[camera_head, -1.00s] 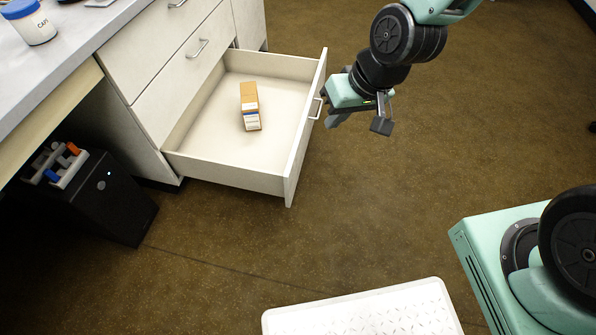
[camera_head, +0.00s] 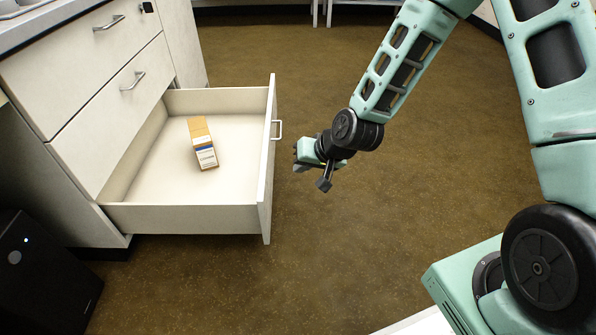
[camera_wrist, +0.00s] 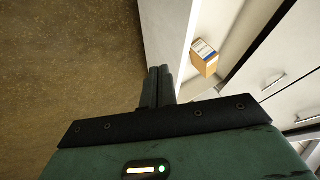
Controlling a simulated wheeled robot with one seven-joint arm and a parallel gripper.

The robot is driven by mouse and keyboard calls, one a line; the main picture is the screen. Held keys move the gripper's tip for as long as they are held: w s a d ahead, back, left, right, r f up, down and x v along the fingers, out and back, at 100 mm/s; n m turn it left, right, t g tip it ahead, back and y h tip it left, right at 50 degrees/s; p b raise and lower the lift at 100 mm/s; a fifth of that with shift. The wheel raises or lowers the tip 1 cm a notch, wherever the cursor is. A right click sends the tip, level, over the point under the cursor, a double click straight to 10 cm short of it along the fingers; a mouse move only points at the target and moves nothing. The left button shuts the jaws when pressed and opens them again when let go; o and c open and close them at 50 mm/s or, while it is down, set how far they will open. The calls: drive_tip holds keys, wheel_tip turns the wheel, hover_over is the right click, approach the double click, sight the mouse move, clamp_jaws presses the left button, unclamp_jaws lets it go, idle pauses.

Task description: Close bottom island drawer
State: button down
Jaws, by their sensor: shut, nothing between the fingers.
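The bottom island drawer (camera_head: 180,218) is pulled out of the white cabinet, with its front panel (camera_head: 268,170) facing right and a metal handle (camera_head: 278,130) on it. A small tan, white and blue box (camera_head: 203,143) lies inside; it also shows in the wrist view (camera_wrist: 204,56). My gripper (camera_head: 308,168) is to the right of the drawer front, a short way from the handle, apart from it in the head view. In the wrist view its fingers (camera_wrist: 158,85) are together and empty, close beside the drawer front's edge (camera_wrist: 165,35).
Two upper drawers (camera_head: 110,130) above the open one are shut. A black box-like device (camera_head: 40,275) stands on the floor at lower left. The brown floor (camera_head: 330,265) in front of and right of the drawer is clear.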

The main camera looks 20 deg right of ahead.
sight(266, 180)
drive_tip(key=shift+w+a+f+b, duration=0.8)
drive_tip(key=shift+a+f+b, duration=0.05)
drive_tip(key=shift+a+f, duration=0.15)
drive_tip(key=shift+w+a+f+b, duration=0.75)
drive_tip(key=shift+a+f+b, duration=0.15)
drive_tip(key=shift+a, duration=0.15)
drive_tip(key=shift+w+a+f+b, duration=0.8)
drive_tip(key=shift+a+f, duration=0.15)
drive_tip(key=shift+a, duration=0.05)
drive_tip(key=shift+a, duration=0.15)
